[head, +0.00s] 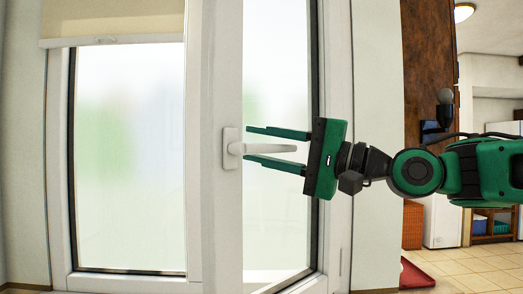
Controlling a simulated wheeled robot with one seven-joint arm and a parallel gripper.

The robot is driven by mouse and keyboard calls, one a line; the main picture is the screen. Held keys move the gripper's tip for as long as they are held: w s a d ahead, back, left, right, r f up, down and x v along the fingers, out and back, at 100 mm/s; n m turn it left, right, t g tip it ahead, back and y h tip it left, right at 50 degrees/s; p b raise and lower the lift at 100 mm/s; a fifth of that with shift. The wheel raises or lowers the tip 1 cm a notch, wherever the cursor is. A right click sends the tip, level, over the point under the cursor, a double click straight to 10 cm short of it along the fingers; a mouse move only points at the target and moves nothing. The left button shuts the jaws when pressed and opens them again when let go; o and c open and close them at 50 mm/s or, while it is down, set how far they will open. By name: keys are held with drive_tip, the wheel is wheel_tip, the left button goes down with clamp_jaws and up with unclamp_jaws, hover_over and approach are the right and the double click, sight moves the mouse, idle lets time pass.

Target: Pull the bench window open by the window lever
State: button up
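The bench window (220,215) has a white frame and frosted panes. Its right sash looks swung at an angle to the left pane, but I cannot tell how far it stands from its frame. One finger is above the lever and one below, with gaps showing on both sides. The lever lies between the fingers.
A cream roller blind (113,20) hangs over the top of the left pane. A white wall (377,240) stands right of the window. Further right are an orange-brown woven unit (413,226), a red mat (416,275) and open tiled floor (470,268).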

drive_tip(key=v, duration=1)
drive_tip(key=shift+s+d+f, duration=0.1)
drive_tip(key=shift+d+f, duration=0.05)
drive_tip(key=shift+d, duration=0.2)
drive_tip(key=w+d+f+h, duration=0.3)
drive_tip(key=d+f+h, duration=0.3)
drive_tip(key=f, duration=0.7)
drive_tip(key=w+d+f+h, duration=0.2)
drive_tip(key=d+f+h, duration=0.4)
drive_tip(key=f, duration=0.6)
drive_tip(key=s+d+f+m+g+h, duration=0.1)
drive_tip(key=s+d+f+g+h, duration=0.25)
drive_tip(key=s+d+f, duration=0.55)
drive_tip(key=s+d+f+g+h, duration=0.1)
drive_tip(key=s+d+f+g, duration=0.2)
drive_tip(key=s, duration=0.4)
drive_tip(key=s+d+f+g, duration=0.3)
drive_tip(key=s+d+f, duration=0.1)
drive_tip(key=s+f, duration=0.2)
drive_tip(key=shift+s+d+m+h, duration=0.2)
drive_tip(key=shift+s+m+h, duration=0.1)
drive_tip(key=shift+s+h, duration=0.05)
